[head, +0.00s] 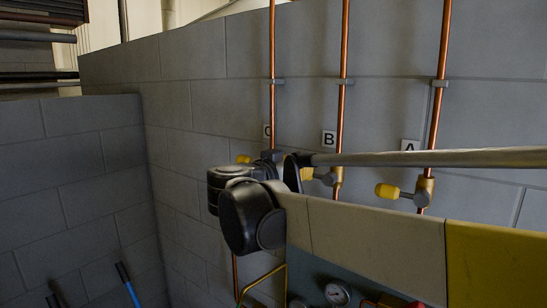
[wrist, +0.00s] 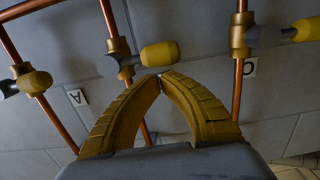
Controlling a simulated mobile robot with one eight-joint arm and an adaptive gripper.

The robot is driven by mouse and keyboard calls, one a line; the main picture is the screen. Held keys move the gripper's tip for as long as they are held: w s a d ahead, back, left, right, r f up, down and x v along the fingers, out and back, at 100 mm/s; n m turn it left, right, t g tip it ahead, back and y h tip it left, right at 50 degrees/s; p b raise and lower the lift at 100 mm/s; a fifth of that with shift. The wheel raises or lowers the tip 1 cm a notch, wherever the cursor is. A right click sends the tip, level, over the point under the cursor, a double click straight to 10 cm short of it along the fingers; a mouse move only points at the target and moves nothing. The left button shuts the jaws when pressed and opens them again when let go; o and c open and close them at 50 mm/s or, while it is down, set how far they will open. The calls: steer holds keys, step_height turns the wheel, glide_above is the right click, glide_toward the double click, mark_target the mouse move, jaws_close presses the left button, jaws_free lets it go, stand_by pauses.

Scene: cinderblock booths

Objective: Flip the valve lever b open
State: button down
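Valve B is the middle valve, on the copper pipe under the "B" label (head: 329,139). Its yellow lever (head: 307,174) points sideways, across the pipe, and is partly hidden by my arm in the head view. In the wrist view, which is turned over, the same yellow lever (wrist: 160,54) sticks out sideways from the brass valve body (wrist: 118,46). My gripper (wrist: 160,77) has its yellow fingers curved together with the tips meeting, nothing between them. The tips are right beside the lever; I cannot tell whether they touch it.
Valve A's yellow lever (head: 387,191) and valve C's yellow lever (head: 243,159) stand on either side, both sideways. Copper pipes run up the grey block wall (head: 190,100). A pressure gauge (head: 337,294) is below. A block partition (head: 85,190) stands at left.

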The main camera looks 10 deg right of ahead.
steer(key=shift+w+a+f+n+b, duration=0.15)
steer(key=shift+a+f+n+b, duration=0.1)
steer(key=shift+f+n+b, duration=0.55)
step_height(320, 180, down, 8)
steer(key=s+d+n+h+b, duration=0.1)
steer(key=s+d+n+b, duration=0.1)
steer(key=n+b, duration=0.6)
steer(key=n, duration=0.6)
steer(key=shift+f+n+b, duration=0.15)
steer(key=shift+n+b, duration=0.25)
steer(key=shift+s+d, duration=0.1)
steer(key=shift+d, duration=0.05)
stand_by(0.6)
